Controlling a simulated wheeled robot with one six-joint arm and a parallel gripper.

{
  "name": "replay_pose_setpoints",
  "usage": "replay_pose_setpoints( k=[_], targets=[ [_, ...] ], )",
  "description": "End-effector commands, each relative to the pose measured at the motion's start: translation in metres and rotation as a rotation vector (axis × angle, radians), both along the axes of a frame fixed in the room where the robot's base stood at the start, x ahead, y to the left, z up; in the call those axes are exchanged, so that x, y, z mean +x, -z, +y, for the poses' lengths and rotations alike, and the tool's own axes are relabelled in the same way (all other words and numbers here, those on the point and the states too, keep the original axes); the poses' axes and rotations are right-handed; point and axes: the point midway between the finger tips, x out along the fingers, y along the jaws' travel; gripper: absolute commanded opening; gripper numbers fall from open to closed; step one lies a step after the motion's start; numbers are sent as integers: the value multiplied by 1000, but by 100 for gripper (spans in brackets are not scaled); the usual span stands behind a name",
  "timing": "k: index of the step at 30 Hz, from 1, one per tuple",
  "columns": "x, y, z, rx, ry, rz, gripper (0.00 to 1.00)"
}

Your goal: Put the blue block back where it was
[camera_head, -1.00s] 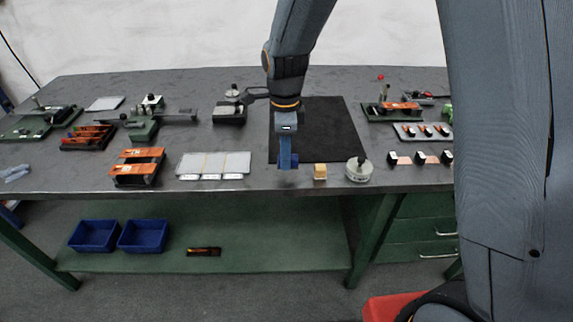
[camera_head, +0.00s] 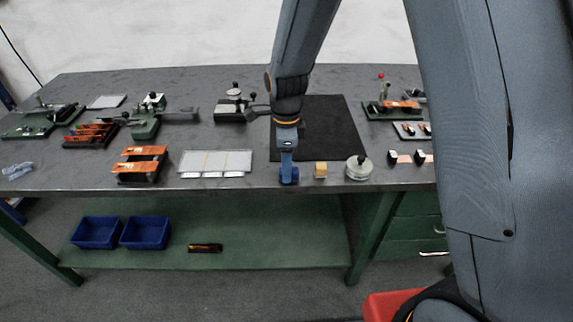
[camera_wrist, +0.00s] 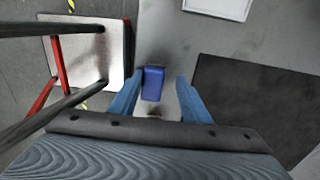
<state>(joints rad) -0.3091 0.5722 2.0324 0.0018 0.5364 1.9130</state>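The blue block (camera_wrist: 153,84) stands on the grey table close to its front edge. In the wrist view it lies between the two blue fingers of my gripper (camera_wrist: 158,86), with a visible gap on the right side. My gripper is open around or just above the block; its exact height is hard to tell. In the head view my gripper (camera_head: 288,176) points down near the front edge, and its fingers mostly hide the block.
A small wooden block (camera_head: 320,170) stands just right of my gripper, then a round pale weight (camera_head: 359,168). A white tray (camera_head: 215,162) lies to the left. A black mat (camera_head: 335,125) lies behind, mostly bare. A red stool (camera_head: 385,305) stands in front.

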Motion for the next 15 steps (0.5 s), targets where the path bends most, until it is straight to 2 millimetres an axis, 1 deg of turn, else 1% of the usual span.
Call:
replay_pose_setpoints(
  k=[5, 8, 11, 14, 15],
  targets=[
    [0, -1, 0, 0, 0, 1, 43],
    [0, -6, 0, 0, 0, 0, 43],
    [1, -17, 0, 1, 0, -3, 43],
    [1, -33, 0, 1, 0, -4, 43],
    [2, -41, 0, 2, 0, -5, 43]
  ],
)
